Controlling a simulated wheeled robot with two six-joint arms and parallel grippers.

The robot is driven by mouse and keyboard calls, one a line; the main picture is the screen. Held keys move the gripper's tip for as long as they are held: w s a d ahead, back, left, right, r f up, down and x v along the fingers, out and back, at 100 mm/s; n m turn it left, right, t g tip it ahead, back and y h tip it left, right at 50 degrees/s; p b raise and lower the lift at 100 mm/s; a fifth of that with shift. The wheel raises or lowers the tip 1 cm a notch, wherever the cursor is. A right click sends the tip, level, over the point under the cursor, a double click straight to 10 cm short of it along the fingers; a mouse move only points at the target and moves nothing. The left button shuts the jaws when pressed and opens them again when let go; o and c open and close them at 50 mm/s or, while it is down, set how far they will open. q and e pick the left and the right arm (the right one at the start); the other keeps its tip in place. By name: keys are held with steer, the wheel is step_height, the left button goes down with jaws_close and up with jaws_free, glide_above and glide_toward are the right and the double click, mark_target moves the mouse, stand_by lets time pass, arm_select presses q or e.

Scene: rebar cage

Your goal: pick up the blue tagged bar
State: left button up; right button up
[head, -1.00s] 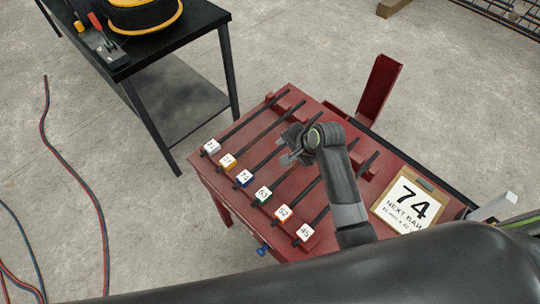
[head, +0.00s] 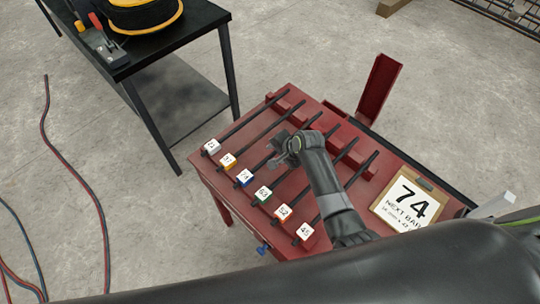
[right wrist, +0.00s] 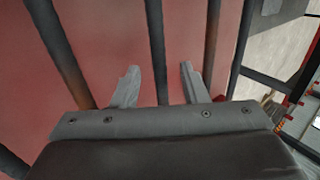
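The blue tagged bar is a dark rod lying on the red table, with a white-topped blue tag (head: 244,178) marked 74 at its near end. My right gripper (head: 275,150) is over the middle of this bar and hides part of it. In the right wrist view the gripper (right wrist: 158,75) is open, with one dark bar (right wrist: 157,45) running lengthwise between its two fingers. Neither finger visibly touches it, and I cannot tell the height gap. My left gripper is not in view.
Parallel bars with white (head: 211,147), yellow (head: 228,161), green (head: 262,195), orange (head: 282,212) and red (head: 305,232) tags lie close on either side. A sign reading 74 (head: 412,199) is on the red table's right. A black table (head: 185,25) stands behind left.

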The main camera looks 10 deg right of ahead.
jaws_close()
steer(key=shift+r, duration=0.1)
stand_by(0.4)
steer(key=shift+w+r, duration=0.1)
